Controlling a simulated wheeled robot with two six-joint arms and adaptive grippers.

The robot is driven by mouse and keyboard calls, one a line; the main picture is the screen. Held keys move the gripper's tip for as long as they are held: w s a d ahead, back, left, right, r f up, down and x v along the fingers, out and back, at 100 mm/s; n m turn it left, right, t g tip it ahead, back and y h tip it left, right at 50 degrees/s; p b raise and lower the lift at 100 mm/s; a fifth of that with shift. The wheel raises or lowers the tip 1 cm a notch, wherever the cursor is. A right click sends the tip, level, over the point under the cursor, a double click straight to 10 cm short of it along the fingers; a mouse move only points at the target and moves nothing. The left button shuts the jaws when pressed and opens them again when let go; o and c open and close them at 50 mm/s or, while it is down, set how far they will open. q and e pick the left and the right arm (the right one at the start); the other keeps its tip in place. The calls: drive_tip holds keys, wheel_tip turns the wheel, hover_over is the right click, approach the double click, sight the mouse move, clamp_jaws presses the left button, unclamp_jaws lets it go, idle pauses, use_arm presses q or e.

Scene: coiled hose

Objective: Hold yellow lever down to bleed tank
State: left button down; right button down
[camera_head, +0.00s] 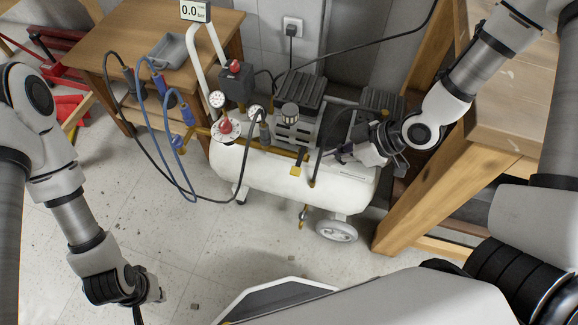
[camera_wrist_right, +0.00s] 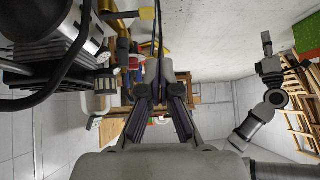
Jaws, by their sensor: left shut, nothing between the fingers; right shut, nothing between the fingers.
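A small yellow lever (camera_head: 296,170) sits on the front of the white tank (camera_head: 230,172), below the brass pipe. A yellow piece (camera_wrist_right: 147,13), likely this lever, shows at the top of the right wrist view. My right gripper (camera_head: 338,154) is shut and empty above the tank's right part, to the right of the lever and apart from it. In the wrist view its fingertips (camera_wrist_right: 161,75) meet. My left gripper (camera_head: 138,317) hangs low over the floor at the bottom left, shut and empty, partly cut by the frame edge.
Gauges (camera_head: 217,99), a red knob (camera_head: 225,126) and the finned compressor (camera_head: 300,92) stand on the tank. Dark and blue hoses (camera_head: 160,135) hang at left. A wooden bench (camera_head: 430,200) stands right of the tank.

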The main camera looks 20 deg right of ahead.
sight(301, 160)
use_arm(q)
drive_tip(key=shift+s+d+f, duration=0.15)
drive_tip(key=shift+s+f, duration=0.05)
drive_tip(key=shift+f, duration=0.5)
use_arm(e)
drive_tip(key=shift+w+d+r+t, duration=0.2)
drive_tip(key=shift+w+r+t, duration=0.2)
drive_tip(key=shift+w, duration=0.25)
